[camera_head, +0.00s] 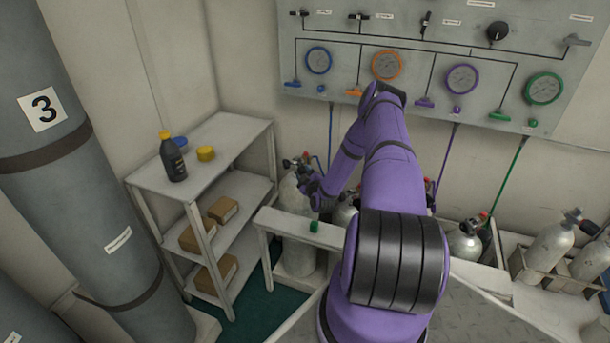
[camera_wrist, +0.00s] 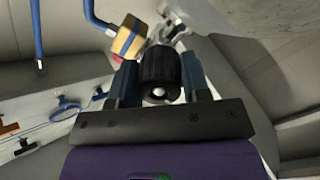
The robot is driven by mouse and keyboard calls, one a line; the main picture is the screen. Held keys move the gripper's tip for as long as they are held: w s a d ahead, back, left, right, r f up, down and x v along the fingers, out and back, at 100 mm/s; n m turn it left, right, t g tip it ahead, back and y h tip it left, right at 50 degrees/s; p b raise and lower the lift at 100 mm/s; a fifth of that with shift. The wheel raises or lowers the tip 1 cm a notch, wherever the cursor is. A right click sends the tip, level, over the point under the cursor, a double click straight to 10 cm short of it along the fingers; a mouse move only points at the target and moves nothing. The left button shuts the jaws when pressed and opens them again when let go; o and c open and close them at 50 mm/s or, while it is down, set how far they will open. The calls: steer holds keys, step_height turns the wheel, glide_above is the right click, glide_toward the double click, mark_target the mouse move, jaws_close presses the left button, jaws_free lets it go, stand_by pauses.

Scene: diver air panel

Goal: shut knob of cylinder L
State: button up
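A pale grey cylinder (camera_head: 293,208) stands at the left end of the low bench, under the panel; I cannot read an L on it. My gripper (camera_head: 308,180) is at its valve, and the fingers are small and partly hidden in the head view. In the wrist view, a black ribbed knob (camera_wrist: 160,75) with a pale centre sits between the two fingers of my gripper (camera_wrist: 160,88). One finger is on each side, with no clear gap to the knob. A brass-coloured block (camera_wrist: 129,37) with a blue hose is just beyond the knob.
The gauge panel (camera_head: 450,60) is on the wall above. A shelf (camera_head: 225,135) with a dark bottle (camera_head: 172,158) and boxes stands to the left. Other cylinders (camera_head: 465,241) stand behind and right of my arm. A white rail (camera_head: 275,220) runs in front of the left cylinder.

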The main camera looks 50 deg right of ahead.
steer(key=shift+c, duration=1.3)
